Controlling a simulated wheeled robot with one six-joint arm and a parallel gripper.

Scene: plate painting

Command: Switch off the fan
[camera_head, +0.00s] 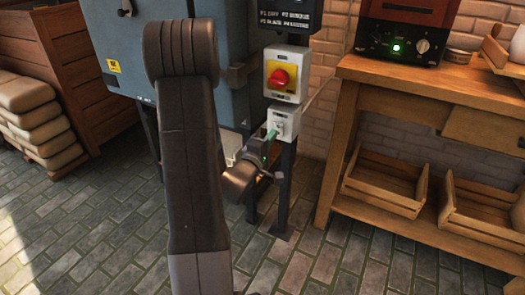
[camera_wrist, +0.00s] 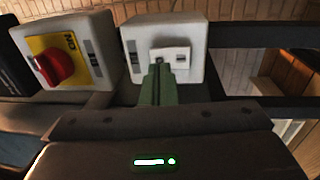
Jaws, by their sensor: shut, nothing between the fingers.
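A small white switch box (camera_head: 285,120) is mounted on a dark post below a box with a red knob. In the wrist view the switch box (camera_wrist: 196,68) has a small white rocker plate (camera_wrist: 182,56) on its face. My gripper (camera_head: 272,134) is at the front of this box. In the wrist view its green fingers (camera_wrist: 159,70) are together and empty, with the tips at the lower left part of the rocker plate. I cannot tell whether they touch it. The fingers hide part of the plate. No fan can be made out.
A red knob (camera_head: 280,77) on a yellow plate sits just above the switch box; it is beside it in the wrist view (camera_wrist: 56,67). A wooden workbench (camera_head: 440,82) with crates stands on the right. A blue-grey cabinet (camera_head: 120,45) stands behind my arm. Brick floor is open in front.

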